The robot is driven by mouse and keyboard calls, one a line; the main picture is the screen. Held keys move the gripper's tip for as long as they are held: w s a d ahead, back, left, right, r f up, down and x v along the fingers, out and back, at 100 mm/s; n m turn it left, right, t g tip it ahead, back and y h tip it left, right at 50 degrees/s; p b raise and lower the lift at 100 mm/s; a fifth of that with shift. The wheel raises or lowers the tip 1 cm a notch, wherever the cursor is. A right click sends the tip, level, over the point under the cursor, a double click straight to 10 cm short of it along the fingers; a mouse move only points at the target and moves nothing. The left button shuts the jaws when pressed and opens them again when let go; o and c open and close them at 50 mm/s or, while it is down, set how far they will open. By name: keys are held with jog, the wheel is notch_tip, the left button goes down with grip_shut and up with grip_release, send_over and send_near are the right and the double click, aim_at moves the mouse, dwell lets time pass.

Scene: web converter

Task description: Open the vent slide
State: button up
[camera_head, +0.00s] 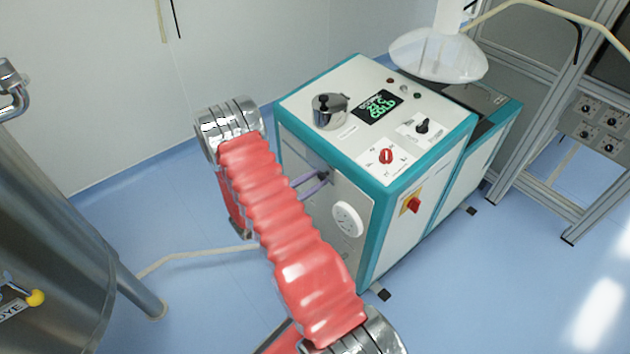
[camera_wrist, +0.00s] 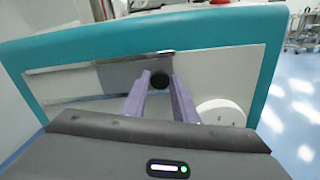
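The vent slide (camera_wrist: 121,72) is a grey metal plate in a recess on the white side panel of a teal-edged machine. A round black knob (camera_wrist: 160,80) sits at its right end. My gripper (camera_wrist: 160,76) points at the panel, its two purple fingers apart, one on each side of the knob. A narrow gap seems to show between knob and fingers; I cannot tell whether either touches. In the head view my gripper (camera_head: 322,180) is at the machine's side, where a dark knob shows at its tips. My red-sleeved arm hides part of this side.
The machine (camera_head: 455,133) has a top panel with a display, a lidded metal pot (camera_head: 329,110) and knobs. A round white disc (camera_head: 347,219) is right of my gripper. A steel tank (camera_head: 50,270) stands left. Blue floor is clear at the right front.

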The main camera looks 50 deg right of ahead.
grip_shut()
